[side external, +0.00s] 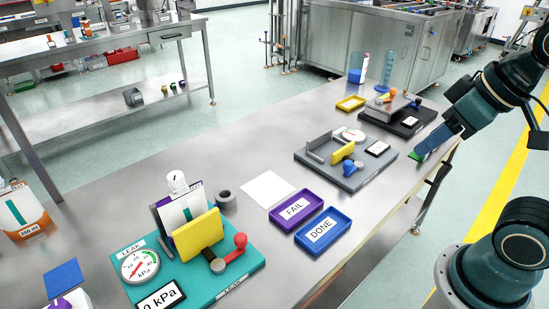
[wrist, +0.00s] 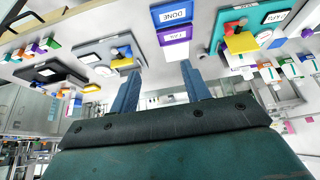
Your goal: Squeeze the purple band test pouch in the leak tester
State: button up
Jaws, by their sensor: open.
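The teal leak tester (side external: 245,262) stands at the front left of the bench, with a round LEAK gauge (side external: 139,265), a kPa display (side external: 162,297) and a red-knobbed lever (side external: 238,243). A pale pouch (side external: 186,208) with a white cap stands upright behind the tester's yellow plate (side external: 197,235). My gripper (side external: 428,145) is at the far right, well away from the tester. In the wrist view my gripper (wrist: 160,88) is open and empty, and the tester (wrist: 217,30) is at the upper right.
A purple FAIL tray (side external: 295,209) and a blue DONE tray (side external: 322,231) lie mid-bench. A grey fixture (side external: 345,177) and a black fixture (side external: 405,123) stand towards my gripper. An orange-bottomed pouch (side external: 24,218) stands at the left edge. A white sheet (side external: 268,188) lies near the trays.

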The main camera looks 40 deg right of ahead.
jog(key=w, duration=0.1)
jog(key=n+g, duration=0.5)
jog(key=g, duration=0.1)
send_over(240, 236)
notch_tip(240, 236, down, 12)
jog(key=shift+f, duration=0.1)
notch_tip(240, 236, down, 14)
jog(key=shift+r, duration=0.25)
